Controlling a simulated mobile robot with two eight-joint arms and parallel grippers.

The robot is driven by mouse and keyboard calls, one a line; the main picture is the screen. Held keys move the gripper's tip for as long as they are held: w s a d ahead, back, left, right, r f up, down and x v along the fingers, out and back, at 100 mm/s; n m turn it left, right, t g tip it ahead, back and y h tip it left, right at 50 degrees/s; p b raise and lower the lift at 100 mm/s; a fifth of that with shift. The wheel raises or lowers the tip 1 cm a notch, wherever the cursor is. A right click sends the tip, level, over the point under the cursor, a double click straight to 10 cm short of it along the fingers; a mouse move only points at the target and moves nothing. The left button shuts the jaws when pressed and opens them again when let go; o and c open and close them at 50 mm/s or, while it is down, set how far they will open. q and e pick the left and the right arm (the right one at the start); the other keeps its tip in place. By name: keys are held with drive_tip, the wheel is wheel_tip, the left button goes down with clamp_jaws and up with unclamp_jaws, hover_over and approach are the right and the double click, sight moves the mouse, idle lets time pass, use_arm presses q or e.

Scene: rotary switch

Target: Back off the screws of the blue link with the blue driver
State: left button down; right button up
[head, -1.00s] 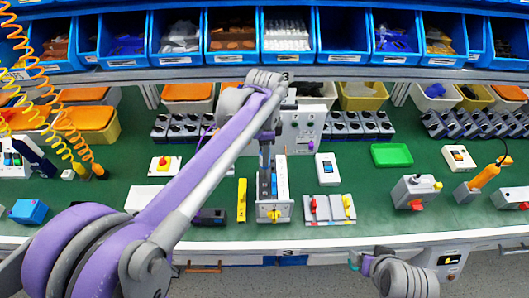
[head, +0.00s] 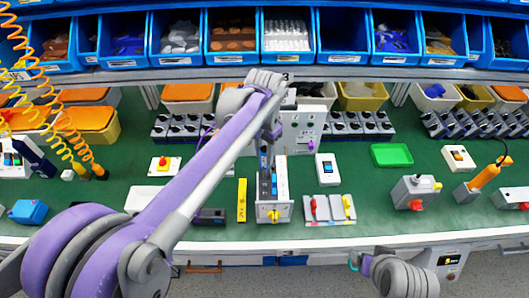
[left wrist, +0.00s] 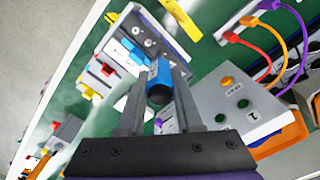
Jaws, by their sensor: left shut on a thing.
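The blue driver (left wrist: 160,77) has a blue handle with a dark butt end and sits between the two fingers of my left gripper (left wrist: 158,92) in the left wrist view. In the head view my left gripper (head: 266,150) is above the rotary switch unit (head: 273,214), a pale box with a yellow knob. The switch unit also shows in the left wrist view (left wrist: 164,22), with several round screw heads. A blue piece on its white strip (left wrist: 128,62), which looks like the blue link, lies beyond the driver. The driver's tip is hidden. My right gripper (head: 358,262) is low at the front, its jaws unclear.
A grey box with sockets (head: 303,130) stands close behind the switch unit. A yellow block (head: 242,200) is to its left; a plate with red and yellow levers (head: 329,209) is to its right. A green tray (head: 392,155) lies farther right. Bare green mat shows between them.

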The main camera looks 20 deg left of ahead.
idle(0.3)
use_arm(q)
drive_tip(key=n, duration=0.4)
drive_tip(key=shift+n, duration=0.4)
drive_tip(key=shift+n, duration=0.4)
drive_tip(key=n, duration=0.3)
drive_tip(key=shift+n, duration=0.4)
drive_tip(key=n, duration=0.3)
drive_tip(key=shift+r+p, duration=1.4)
drive_tip(key=shift+r, duration=1.7)
use_arm(e)
drive_tip(key=shift+t, duration=0.3)
drive_tip(key=r, duration=0.1)
drive_tip(key=w+r, duration=0.2)
drive_tip(key=r, duration=0.1)
drive_tip(key=shift+w, duration=0.1)
